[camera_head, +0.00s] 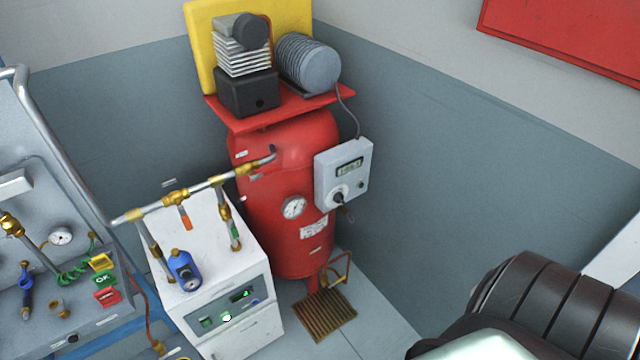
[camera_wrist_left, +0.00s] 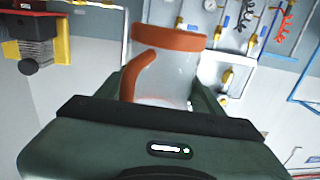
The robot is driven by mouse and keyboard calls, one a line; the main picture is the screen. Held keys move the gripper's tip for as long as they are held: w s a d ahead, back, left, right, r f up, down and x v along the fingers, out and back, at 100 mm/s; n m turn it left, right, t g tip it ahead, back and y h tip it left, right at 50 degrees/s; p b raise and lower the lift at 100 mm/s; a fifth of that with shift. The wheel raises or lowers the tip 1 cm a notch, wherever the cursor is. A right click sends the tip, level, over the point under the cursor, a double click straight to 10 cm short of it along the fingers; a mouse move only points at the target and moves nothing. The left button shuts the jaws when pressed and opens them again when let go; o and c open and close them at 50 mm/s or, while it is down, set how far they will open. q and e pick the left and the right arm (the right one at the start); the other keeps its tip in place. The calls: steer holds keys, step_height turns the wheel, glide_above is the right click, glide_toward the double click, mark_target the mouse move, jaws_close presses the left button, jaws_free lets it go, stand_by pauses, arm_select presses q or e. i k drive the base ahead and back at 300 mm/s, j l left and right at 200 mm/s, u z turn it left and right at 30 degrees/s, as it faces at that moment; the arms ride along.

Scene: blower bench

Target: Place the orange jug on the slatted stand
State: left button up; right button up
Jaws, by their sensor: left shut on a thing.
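The slatted stand (camera_head: 326,314) is a small brown slatted platform on the floor at the lower middle of the head view, in front of the red tank. A thin brass-coloured frame rises at its back edge. In the left wrist view, the orange jug (camera_wrist_left: 184,38) has a clear body with an orange rim band and an orange handle. My left gripper (camera_wrist_left: 163,96) is shut on the jug, its dark green fingers on either side of the body. The gripper's housing hides the jug's lower part. Neither gripper nor the jug shows in the head view.
A red compressor tank (camera_head: 285,215) stands behind the stand, with a grey control box (camera_head: 343,172) on its side. A white cabinet (camera_head: 215,250) with pipes and a blue device (camera_head: 184,271) stands to the stand's left. Grey floor lies open to the stand's right.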

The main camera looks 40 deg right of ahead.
mark_target(326, 307)
steer(key=l+z, duration=0.15)
steer(key=z, duration=1.35)
